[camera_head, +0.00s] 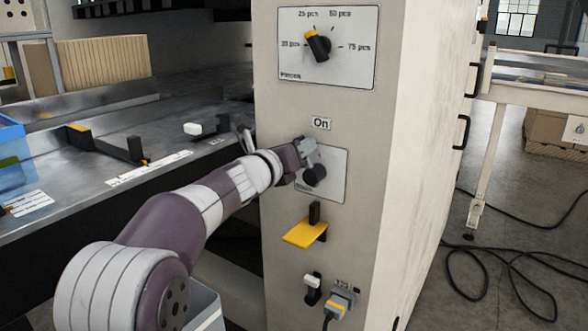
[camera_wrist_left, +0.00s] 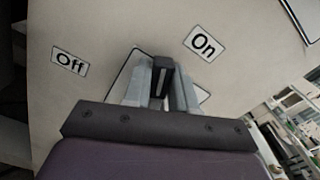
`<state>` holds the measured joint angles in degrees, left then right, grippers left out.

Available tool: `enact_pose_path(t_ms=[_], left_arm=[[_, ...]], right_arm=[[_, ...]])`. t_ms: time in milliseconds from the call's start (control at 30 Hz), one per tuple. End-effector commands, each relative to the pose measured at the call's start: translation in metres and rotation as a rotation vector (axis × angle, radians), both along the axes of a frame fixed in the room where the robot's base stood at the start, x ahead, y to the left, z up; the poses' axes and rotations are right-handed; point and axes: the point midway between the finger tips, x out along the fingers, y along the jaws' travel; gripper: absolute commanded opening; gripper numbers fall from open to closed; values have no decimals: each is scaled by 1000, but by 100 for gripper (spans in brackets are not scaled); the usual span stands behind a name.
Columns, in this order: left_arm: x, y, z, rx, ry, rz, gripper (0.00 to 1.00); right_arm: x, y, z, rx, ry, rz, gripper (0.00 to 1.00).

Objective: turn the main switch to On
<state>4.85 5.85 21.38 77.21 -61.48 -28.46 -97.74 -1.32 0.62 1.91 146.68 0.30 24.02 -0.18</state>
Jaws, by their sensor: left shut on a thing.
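The main switch is a black knob (camera_head: 316,174) on a light plate (camera_head: 335,182) on the front of the beige cabinet. The "On" label (camera_head: 321,124) is above the plate; the "Off" label shows only in the left wrist view (camera_wrist_left: 69,62), left of the knob. My left gripper (camera_head: 307,158) reaches in from the left and hides part of the plate. In the left wrist view its fingers are shut on the knob (camera_wrist_left: 162,68), one on each side. There the "On" label (camera_wrist_left: 203,43) is at the upper right. The knob's exact angle is hard to tell.
Above is a yellow-tipped selector dial (camera_head: 319,45) marked in pcs. Below are a yellow lever plate (camera_head: 304,233), a small white-tipped switch (camera_head: 312,287) and a plugged connector (camera_head: 341,302). A metal table (camera_head: 60,195) is at left. Cables (camera_head: 490,265) lie on the floor at right.

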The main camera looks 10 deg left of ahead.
Motion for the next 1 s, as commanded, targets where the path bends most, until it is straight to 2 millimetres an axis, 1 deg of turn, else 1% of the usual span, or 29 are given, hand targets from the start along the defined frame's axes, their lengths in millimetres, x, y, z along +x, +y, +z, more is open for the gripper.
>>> enact_pose_path(t_ms=[33, 100, 400, 700, 1000], left_arm=[[-1, -3, -5, 37, -14, -1, 0], [-2, -6, -3, 94, -35, 0, 0], [-7, -18, 2, 287, -103, -1, 0], [-9, -25, 4, 386, -139, -1, 0], [-9, -26, 5, 412, -147, -2, 0]], right_arm=[[0, 0, -12, 0, 0, 0, 76], [0, 0, -18, 0, 0, 0, 76], [0, 0, -38, 0, 0, 0, 76], [0, 0, -46, 0, 0, 0, 76], [0, 0, -47, 0, 0, 0, 76]])
